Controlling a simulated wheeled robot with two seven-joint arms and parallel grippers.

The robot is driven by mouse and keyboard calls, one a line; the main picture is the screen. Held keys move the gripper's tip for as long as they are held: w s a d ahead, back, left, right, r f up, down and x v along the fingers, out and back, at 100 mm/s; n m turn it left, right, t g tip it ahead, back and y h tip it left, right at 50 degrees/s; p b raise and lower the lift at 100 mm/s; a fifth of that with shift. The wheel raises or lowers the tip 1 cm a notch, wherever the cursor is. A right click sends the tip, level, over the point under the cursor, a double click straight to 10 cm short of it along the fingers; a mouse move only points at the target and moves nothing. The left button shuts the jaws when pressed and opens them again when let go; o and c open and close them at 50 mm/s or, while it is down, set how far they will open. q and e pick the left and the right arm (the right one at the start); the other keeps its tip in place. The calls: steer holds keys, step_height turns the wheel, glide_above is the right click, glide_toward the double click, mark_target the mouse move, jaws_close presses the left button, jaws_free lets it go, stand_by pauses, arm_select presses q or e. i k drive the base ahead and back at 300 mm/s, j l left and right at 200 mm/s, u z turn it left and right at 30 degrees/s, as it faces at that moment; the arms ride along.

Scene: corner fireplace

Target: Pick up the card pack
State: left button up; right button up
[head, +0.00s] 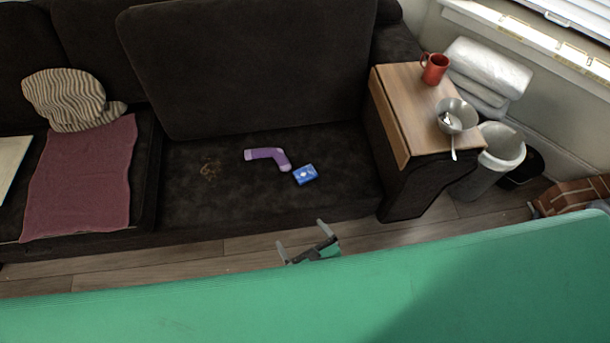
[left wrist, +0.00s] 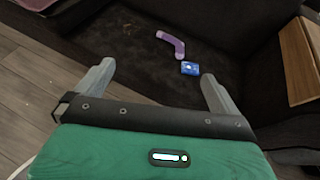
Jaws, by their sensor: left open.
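The card pack (head: 305,174) is a small blue box with a white mark. It lies on the dark sofa seat (head: 225,207), just right of a purple sock-like item (head: 268,156). My left gripper (head: 302,238) is open and empty in front of the sofa's front edge, apart from the pack. In the left wrist view the pack (left wrist: 190,68) shows beyond the open fingers (left wrist: 155,85), nearer the right finger. My right gripper is not seen.
A wooden armrest tray (head: 405,95) at the right holds a red mug (head: 434,69) and a metal bowl (head: 457,115) with a spoon. A striped cushion (head: 65,98) and a maroon cloth (head: 82,185) lie at the left. The seat around the pack is mostly clear.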

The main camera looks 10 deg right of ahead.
mark_target(303, 174)
steer(key=i+l, duration=0.3)
steer(key=i, duration=0.15)
steer(key=i+l, duration=0.3)
steer(key=i, duration=0.15)
